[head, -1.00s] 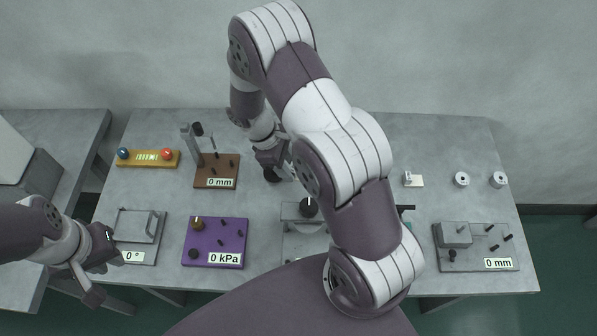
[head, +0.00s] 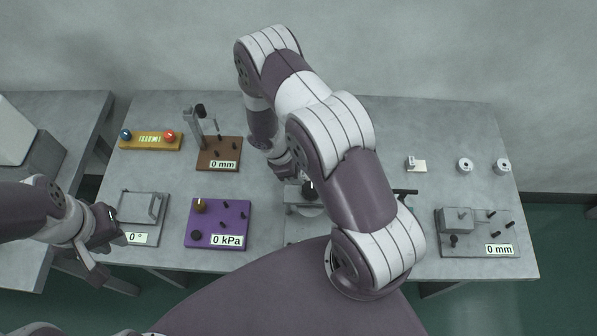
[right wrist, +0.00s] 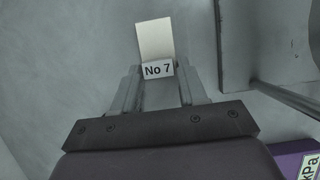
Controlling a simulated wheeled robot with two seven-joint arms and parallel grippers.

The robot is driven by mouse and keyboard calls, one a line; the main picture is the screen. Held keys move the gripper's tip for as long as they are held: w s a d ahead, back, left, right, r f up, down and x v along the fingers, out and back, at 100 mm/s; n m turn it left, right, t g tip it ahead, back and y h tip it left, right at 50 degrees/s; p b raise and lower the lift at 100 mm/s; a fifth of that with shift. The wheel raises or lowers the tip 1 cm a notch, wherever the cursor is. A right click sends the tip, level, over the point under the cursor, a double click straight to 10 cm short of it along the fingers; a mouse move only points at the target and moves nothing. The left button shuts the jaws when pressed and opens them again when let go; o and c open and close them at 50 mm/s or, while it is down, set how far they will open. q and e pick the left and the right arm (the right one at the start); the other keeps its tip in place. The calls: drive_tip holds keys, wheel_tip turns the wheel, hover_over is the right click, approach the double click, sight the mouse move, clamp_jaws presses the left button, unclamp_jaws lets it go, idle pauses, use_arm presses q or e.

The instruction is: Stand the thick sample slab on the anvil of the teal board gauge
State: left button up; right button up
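A pale cream slab (right wrist: 155,40) with a white tag reading "No 7" sits between the fingertips of my right gripper (right wrist: 158,72) in the right wrist view. The fingers appear to meet its sides. In the head view my right gripper (head: 290,172) is near the table's middle, behind the grey centre device, partly hidden by my arm; its slab cannot be made out there. My left gripper (head: 104,252) is open and empty at the left front, beside the grey 0 ° board (head: 143,238).
A brown 0 mm gauge (head: 219,152), yellow panel (head: 150,141) and purple 0 kPa board (head: 217,222) are on the left. A grey device (head: 303,228) is front centre. A small white block (head: 415,164), two rings (head: 465,166) and a grey 0 mm board (head: 478,243) are right.

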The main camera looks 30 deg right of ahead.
drive_tip(key=o, duration=0.4)
drive_tip(key=shift+c, duration=0.2)
